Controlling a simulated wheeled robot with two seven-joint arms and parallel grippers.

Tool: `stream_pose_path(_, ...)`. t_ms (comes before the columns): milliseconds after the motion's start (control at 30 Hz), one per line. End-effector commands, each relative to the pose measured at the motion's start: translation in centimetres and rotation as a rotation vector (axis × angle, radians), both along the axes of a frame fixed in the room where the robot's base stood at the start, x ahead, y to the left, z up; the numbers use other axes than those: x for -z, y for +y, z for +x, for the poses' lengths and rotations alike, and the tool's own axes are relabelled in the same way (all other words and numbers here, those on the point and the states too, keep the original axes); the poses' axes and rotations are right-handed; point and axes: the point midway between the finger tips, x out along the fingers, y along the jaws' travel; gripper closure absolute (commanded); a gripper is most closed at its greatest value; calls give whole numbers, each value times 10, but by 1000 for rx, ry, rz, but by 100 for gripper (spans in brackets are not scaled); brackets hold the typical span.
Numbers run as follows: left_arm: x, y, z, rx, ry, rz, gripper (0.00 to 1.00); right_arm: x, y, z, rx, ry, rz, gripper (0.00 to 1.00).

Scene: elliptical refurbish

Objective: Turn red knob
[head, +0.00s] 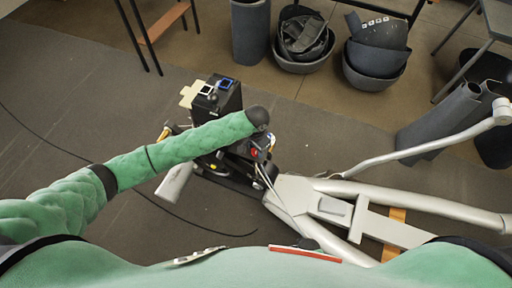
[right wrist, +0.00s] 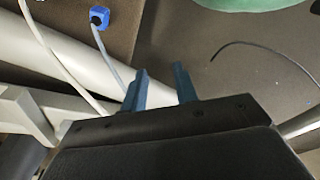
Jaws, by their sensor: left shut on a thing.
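The red knob (head: 254,153) is a small red spot on the black housing of the elliptical machine, below the end of my left arm in the head view. My left gripper (head: 257,146) is at the knob and shut on it; the dark wrist above hides most of the fingers. The machine's black housing (head: 225,96) stands upright beside it. My right gripper (right wrist: 160,72) shows in the right wrist view with its two blue fingers apart and nothing between them. It is near the machine's pale tubes (right wrist: 75,52).
The machine's pale frame (head: 290,195) and long handle bar (head: 420,148) run to the right. A cable with a blue plug (right wrist: 98,16) is left of my right gripper. Dark bins (head: 376,60) stand at the back. The dark floor mat at left is clear except for a thin cable.

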Motion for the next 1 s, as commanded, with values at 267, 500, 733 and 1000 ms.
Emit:
stream_pose_path(267,-4,0,1,215,-1,1,85,28,-12,-9,-7,-19,-11,71)
stream_pose_path(500,-3,0,1,432,-1,1,85,48,-21,-19,-12,-33,-17,71)
stream_pose_path(733,-2,0,1,609,-1,0,85,58,-26,-25,-15,-42,-21,71)
stream_pose_path(1000,-1,0,1,741,-2,0,85,64,-30,-30,-17,-45,-23,71)
